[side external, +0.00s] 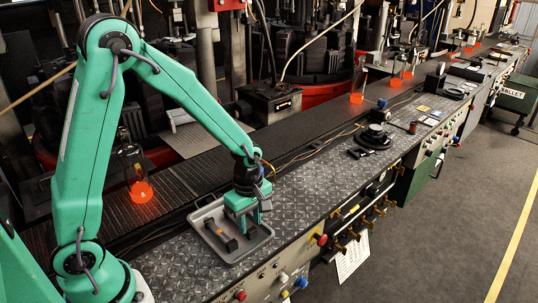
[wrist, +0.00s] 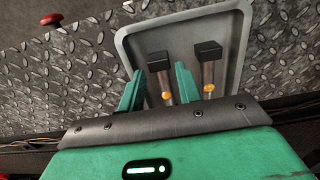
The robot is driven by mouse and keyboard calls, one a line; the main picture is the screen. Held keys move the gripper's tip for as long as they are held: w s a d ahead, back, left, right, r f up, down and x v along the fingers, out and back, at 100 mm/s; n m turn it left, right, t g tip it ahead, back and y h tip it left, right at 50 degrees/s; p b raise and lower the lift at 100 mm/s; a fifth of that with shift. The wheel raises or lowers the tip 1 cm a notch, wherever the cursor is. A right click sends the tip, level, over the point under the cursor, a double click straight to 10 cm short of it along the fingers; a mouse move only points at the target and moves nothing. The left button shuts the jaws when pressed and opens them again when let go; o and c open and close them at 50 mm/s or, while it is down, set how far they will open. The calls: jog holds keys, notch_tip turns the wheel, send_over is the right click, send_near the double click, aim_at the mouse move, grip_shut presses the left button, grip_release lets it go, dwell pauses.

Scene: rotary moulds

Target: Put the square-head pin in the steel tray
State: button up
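The steel tray (side external: 207,243) is a shallow grey tray on the bench under my gripper (side external: 244,222); its rim also shows in the wrist view (wrist: 185,22). Two pins with dark square heads lie in it side by side. In the wrist view, one square-head pin (wrist: 160,63) shows between my green fingers (wrist: 159,72), with gaps at its sides. The other pin (wrist: 208,52) lies to the right of the right finger. Each has a grey shank and an orange-yellow spot. In the side view one dark pin (side external: 220,233) is visible left of my gripper. My gripper is open; their lower ends are hidden.
The tray sits on a diamond-plate bench (side external: 310,190). A red button (wrist: 52,19) shows in the wrist view. A round black fixture (side external: 374,137) stands farther right, with bare plate between.

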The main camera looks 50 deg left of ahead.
notch_tip(320, 180, up, 10)
dwell(0.5)
jog(key=shift+f, duration=0.1)
dwell(0.4)
jog(key=s+a+r+m+t, duration=0.2)
jog(key=s+r+m+t, duration=0.3)
jog(key=s+r+m, duration=0.6)
jog(key=shift+s+a+r+m+t, duration=0.25)
jog(key=shift+s+m, duration=1.15)
jog(key=shift+m, duration=2.1)
jog(key=shift+d+r, duration=0.1)
jog(key=shift+r, duration=0.05)
